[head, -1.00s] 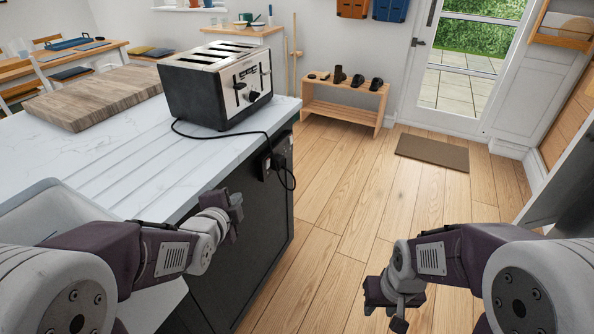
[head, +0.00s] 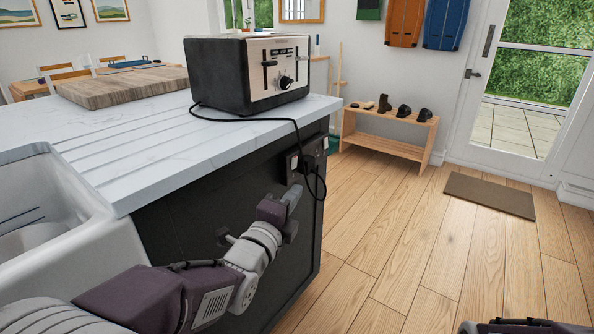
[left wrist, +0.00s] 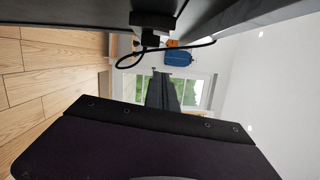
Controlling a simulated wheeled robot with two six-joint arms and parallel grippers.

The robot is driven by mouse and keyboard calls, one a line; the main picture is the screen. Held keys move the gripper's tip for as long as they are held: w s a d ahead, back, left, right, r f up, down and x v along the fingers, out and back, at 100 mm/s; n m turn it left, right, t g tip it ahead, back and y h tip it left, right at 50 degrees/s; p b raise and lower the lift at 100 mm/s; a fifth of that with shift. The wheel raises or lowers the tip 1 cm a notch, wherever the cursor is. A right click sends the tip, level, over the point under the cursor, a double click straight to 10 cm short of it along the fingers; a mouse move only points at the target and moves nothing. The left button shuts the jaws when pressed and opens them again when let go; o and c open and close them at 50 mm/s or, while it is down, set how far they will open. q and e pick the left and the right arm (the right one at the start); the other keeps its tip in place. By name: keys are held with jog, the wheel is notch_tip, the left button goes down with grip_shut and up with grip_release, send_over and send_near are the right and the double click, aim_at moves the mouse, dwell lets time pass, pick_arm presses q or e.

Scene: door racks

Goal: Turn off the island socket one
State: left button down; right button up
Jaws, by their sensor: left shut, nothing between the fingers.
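The island socket (head: 306,157) is a dark outlet plate on the island's dark end panel, just under the worktop edge. A black plug sits in its right part, with the toaster's cable looping from it. My left gripper (head: 293,196) is shut and empty, just below and left of the socket; I cannot tell if it touches the panel. The left wrist view shows the dark socket and plug (left wrist: 152,22) at the top, beyond the gripper's dark fingers (left wrist: 164,92). The switch itself is too small to make out.
A black and steel toaster (head: 250,75) stands on the white worktop above the socket, beside a wooden board (head: 120,86). The sink (head: 60,205) is at the left. A shoe bench (head: 385,145) and doormat (head: 490,194) lie beyond open wooden floor.

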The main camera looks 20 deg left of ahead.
aim_at(294, 165)
pick_arm(q)
jog(key=shift+w+a+r+b, duration=0.1)
jog(key=shift+w+a+b, duration=0.35)
jog(key=shift+w, duration=1.45)
jog(key=shift+w+a+r+b, duration=0.15)
jog(key=shift+w+a+b, duration=0.25)
jog(key=shift+w, duration=1.45)
jog(key=shift+w+a+r+b, duration=0.1)
jog(key=shift+w+a+b, duration=0.3)
jog(key=shift+w, duration=1.5)
jog(key=shift+a, duration=0.2)
jog(key=shift+a+r, duration=0.15)
jog(key=shift+r, duration=0.05)
jog(key=shift+w, duration=0.1)
